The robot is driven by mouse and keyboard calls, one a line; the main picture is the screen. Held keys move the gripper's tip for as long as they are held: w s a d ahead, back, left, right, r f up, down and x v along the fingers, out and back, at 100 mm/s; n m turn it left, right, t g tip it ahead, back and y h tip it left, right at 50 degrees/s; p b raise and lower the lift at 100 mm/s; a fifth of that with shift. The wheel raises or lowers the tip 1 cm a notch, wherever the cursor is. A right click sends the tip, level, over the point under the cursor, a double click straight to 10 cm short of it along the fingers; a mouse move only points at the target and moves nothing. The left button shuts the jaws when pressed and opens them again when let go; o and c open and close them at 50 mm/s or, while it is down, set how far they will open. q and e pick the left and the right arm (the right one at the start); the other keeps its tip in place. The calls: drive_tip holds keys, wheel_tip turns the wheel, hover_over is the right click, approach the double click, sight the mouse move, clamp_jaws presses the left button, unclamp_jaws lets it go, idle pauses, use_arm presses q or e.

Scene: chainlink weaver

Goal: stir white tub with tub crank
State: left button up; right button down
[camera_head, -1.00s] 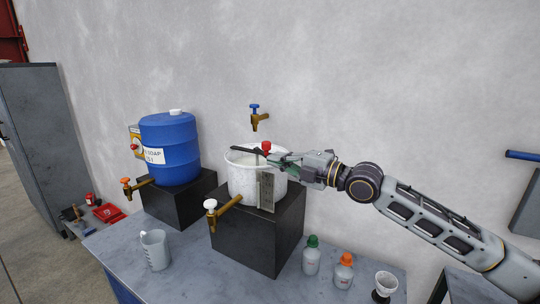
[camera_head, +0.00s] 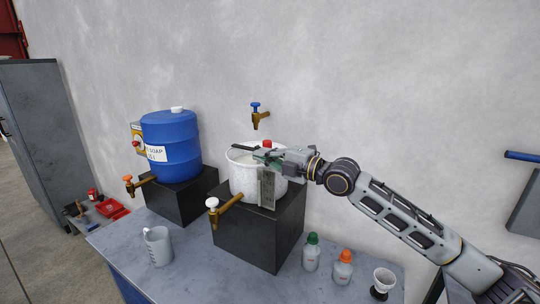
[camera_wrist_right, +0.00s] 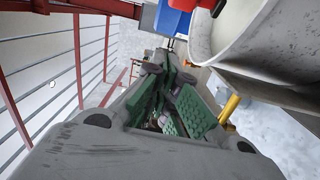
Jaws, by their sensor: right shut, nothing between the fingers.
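The white tub (camera_head: 243,184) stands on a black block, with a brass spout at its front. The tub crank has a dark bar (camera_head: 243,148) across the tub's top and a red knob (camera_head: 267,143) at its right end. My right gripper (camera_head: 260,155) is shut and empty at the tub's rim, in front of and just below the knob. Whether it touches the crank is unclear. In the right wrist view the green-padded fingers (camera_wrist_right: 168,115) show below and left of the tub (camera_wrist_right: 270,55). My left gripper is not in view.
A blue soap barrel (camera_head: 170,148) stands on another black block to the left. A blue-handled wall tap (camera_head: 259,117) hangs above the tub. A jug (camera_head: 158,246), two bottles and a small white cup (camera_head: 383,280) stand along the table's front.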

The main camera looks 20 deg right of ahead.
drive_tip(key=shift+w+d+p, duration=0.15)
drive_tip(key=shift+w+p, duration=0.4)
drive_tip(key=shift+w, duration=0.75)
drive_tip(key=shift+w+d+p, duration=0.15)
drive_tip(key=shift+w+p, duration=0.4)
drive_tip(key=shift+w, duration=0.7)
drive_tip(key=shift+f, duration=0.1)
